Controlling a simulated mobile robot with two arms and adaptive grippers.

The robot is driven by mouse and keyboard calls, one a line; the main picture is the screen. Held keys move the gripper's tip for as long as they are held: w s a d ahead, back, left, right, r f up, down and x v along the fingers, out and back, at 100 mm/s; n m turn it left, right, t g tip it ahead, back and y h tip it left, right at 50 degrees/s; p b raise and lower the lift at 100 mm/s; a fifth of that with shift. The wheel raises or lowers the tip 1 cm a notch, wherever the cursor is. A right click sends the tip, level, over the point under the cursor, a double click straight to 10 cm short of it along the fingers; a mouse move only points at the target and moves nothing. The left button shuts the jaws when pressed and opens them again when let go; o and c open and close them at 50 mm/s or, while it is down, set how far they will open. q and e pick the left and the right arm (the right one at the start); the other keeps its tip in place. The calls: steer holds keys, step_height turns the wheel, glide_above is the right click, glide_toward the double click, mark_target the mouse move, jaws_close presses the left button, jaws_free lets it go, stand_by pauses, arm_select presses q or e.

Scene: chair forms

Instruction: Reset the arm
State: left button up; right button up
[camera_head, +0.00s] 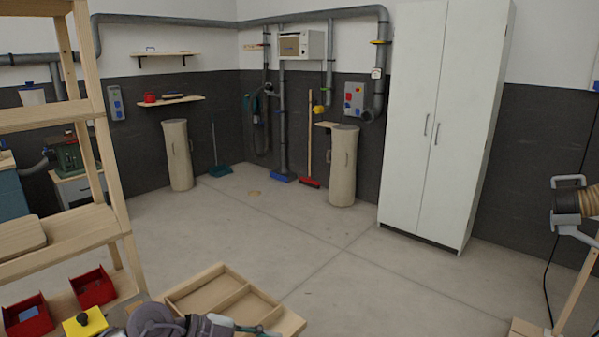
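Neither of my grippers can be made out in the head view. Grey rounded parts (205,325) show at the bottom edge, left of the middle, cut off by the frame. I cannot tell whether they belong to one of my arms or are a tool. A thin teal piece lies beside them, over the front of a wooden tray (208,288) with compartments. No gripper fingers are visible there.
A wooden shelf unit (85,225) with red bins (93,288) stands close on the left. A tall white cabinet (445,125) stands at the back right. A brown ribbed hose (589,201) is at the right edge. The middle floor (290,235) is clear.

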arm_select(q)
step_height(320, 180, up, 11)
steer(key=d+n+t+h, duration=0.2)
steer(key=n+t+h, duration=0.35)
steer(key=t, duration=0.55)
steer(key=w+a+f+n+t+y, duration=0.1)
steer(key=a+f+n+t+y, duration=0.5)
steer(key=a+n+y, duration=0.9)
steer(key=s+a+f+n+g+y, duration=0.2)
steer(key=s+f+g+y, duration=0.25)
steer(key=f, duration=0.55)
steer(key=s+f+m+g+h, duration=0.1)
steer(key=s+f+g, duration=0.5)
steer(key=s, duration=0.4)
steer(key=s+f+m+g+h, duration=0.1)
steer(key=s+f+g, duration=0.45)
steer(key=s, duration=0.55)
step_height(320, 180, down, 30)
steer(key=s+g, duration=0.1)
steer(key=s, duration=0.2)
steer(key=s+a+f+g, duration=0.1)
steer(key=s+a+f, duration=0.1)
steer(key=s+f, duration=1.1)
steer(key=shift+s, duration=0.95)
